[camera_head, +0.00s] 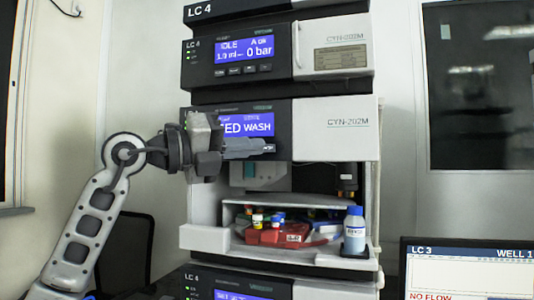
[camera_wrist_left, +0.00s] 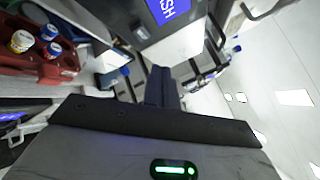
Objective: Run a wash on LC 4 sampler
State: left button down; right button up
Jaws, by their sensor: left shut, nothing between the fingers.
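The LC 4 sampler (camera_head: 350,140), marked CYN-202M, is the middle unit of the LC 4 stack. Its blue screen (camera_head: 258,124) shows "WASH" with letters ending in "ED" before it; the left part is covered. My left gripper (camera_head: 268,147) is shut and empty, its fingers pointing right across the panel just below the screen. I cannot tell whether the fingertips touch the panel. The gripper hides most of the keys there. In the left wrist view the shut fingers (camera_wrist_left: 161,85) point toward the sampler front, with the screen (camera_wrist_left: 168,9) at the top. My right gripper is not in view.
Below the panel is the open sample bay with a red vial rack (camera_head: 268,236) and a blue-capped bottle (camera_head: 355,230). Above is a unit (camera_head: 335,52) whose screen reads IDLE, 0 bar. An LC 3 monitor (camera_head: 470,275) showing "NO FLOW" stands at lower right.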

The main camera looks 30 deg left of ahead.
pick_arm(q)
jog(key=shift+s+d, duration=0.25)
jog(key=shift+s, duration=0.8)
